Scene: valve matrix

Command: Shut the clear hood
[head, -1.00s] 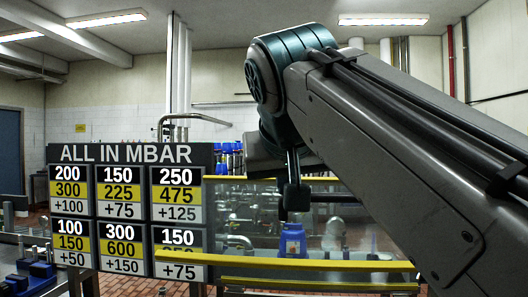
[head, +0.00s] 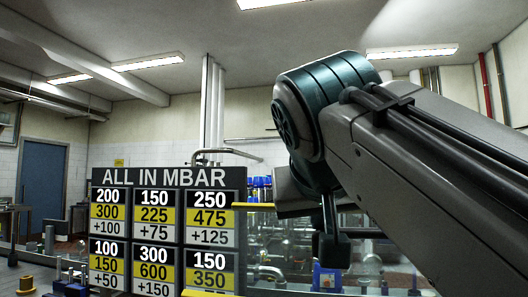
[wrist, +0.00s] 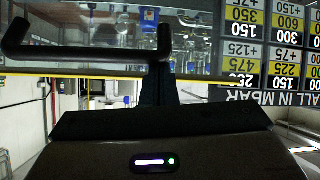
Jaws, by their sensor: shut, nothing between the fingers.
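The clear hood (head: 300,262) is a see-through panel with yellow edge strips, in the lower middle of the head view. Its lower edge is mostly cut off by the frame. One yellow edge (wrist: 60,73) crosses the wrist view, which is upside down. A black U-shaped bar (wrist: 90,53), seemingly the hood's handle, is at the upper left of the wrist view; part of it shows in the head view (head: 366,233). My gripper (head: 329,222) is shut and empty, pointing down at the bar. Its fingers overlap the bar in view; I cannot tell if they touch.
A black sign board (head: 165,179) headed "ALL IN MBAR" stands left of the hood, close to its left end. Blue-capped bottles or valves (head: 262,188) and a blue container (head: 327,279) show through or behind the panel. A bench with fittings is at lower left.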

